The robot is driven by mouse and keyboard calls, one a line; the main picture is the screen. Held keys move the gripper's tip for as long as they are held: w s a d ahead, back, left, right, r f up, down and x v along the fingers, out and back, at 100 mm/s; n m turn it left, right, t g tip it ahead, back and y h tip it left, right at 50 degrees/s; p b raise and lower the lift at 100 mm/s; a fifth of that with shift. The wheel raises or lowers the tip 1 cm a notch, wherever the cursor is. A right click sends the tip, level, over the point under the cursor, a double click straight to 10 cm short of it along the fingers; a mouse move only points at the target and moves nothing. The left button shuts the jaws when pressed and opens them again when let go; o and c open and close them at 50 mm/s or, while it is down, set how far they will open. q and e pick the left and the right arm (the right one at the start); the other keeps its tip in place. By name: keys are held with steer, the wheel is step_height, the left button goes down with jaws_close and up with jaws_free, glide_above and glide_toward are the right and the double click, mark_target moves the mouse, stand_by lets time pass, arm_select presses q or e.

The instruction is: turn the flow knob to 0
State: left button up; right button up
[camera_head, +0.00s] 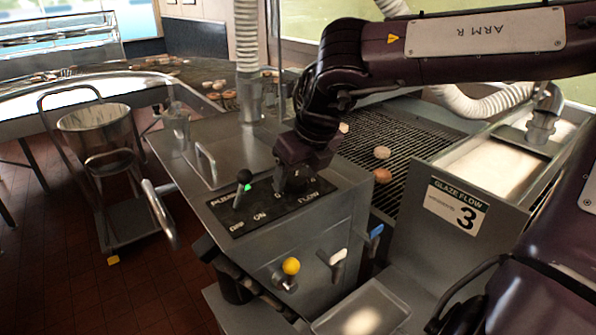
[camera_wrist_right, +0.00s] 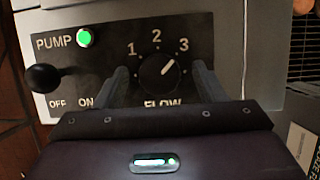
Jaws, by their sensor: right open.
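The flow knob (camera_wrist_right: 159,71) is a round black dial on the black control panel (camera_wrist_right: 110,62). Its white pointer line aims up and right, toward the 3 mark. The marks 1, 2 and 3 show; I see no 0 mark, and the lower part of the dial is partly covered. My right gripper (camera_wrist_right: 162,86) is open, with one finger on each side of the knob; I cannot tell whether they touch it. In the head view my right gripper (camera_head: 291,184) is over the panel and hides the knob. My left gripper is not in view.
A black ball-topped pump lever (camera_head: 244,176) stands left of the gripper, with a lit green lamp (camera_wrist_right: 85,38) near it. A sign (camera_head: 455,206) reads "GLAZE FLOW 3".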

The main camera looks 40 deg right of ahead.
steer(key=c, duration=1)
steer(key=shift+o, duration=0.2)
